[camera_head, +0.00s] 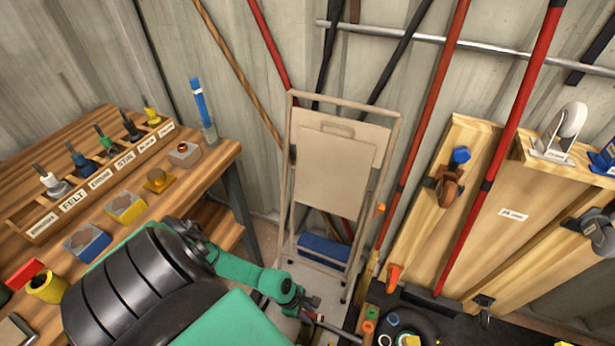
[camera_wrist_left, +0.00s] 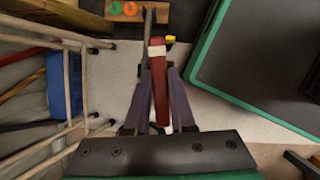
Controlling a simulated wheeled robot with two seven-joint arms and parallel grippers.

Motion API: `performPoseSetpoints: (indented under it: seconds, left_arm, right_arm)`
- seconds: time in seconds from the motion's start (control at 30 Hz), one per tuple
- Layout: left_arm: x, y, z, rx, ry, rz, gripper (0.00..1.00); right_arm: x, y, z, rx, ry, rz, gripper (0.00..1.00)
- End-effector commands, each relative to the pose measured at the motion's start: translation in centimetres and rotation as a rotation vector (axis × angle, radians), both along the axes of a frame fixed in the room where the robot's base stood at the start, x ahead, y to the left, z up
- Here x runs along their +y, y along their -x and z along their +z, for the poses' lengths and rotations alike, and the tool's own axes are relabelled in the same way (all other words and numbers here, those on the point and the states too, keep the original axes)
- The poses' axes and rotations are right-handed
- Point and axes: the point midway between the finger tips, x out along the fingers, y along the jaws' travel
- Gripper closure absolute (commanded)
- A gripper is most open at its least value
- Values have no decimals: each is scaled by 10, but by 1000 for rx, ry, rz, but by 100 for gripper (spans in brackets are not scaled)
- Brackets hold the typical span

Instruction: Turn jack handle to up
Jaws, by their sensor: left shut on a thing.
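The jack handle shows in the left wrist view as a red grip (camera_wrist_left: 158,85) between my gripper's two dark fingers. In the head view its grey rod (camera_head: 342,331) slants down to the right from my left gripper (camera_head: 311,309), low in the picture. My left gripper also shows in the left wrist view (camera_wrist_left: 161,78) and is shut on the handle. The jack's body is not clearly visible, so I cannot tell its exact pose. My right gripper is not in view.
A wooden workbench (camera_head: 215,160) with blocks and brushes is on the left. A wooden shelf unit (camera_head: 460,220) stands right.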

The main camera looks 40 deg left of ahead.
Motion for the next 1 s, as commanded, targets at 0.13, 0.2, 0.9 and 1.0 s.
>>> performPoseSetpoints:
  seconds: [0.13, 0.2, 0.9, 1.0]
  left_arm:
    - [-1, 1, -3, 2, 1, -86, 100]
    - [-1, 1, -3, 2, 1, -118, 100]
    - [-2, 1, 0, 3, 2, -185, 70]
    - [-2, 1, 0, 2, 2, -184, 48]
  right_arm:
    - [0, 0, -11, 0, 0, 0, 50]
    - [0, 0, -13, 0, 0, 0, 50]
    - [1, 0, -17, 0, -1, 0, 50]
    - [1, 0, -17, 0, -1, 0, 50]
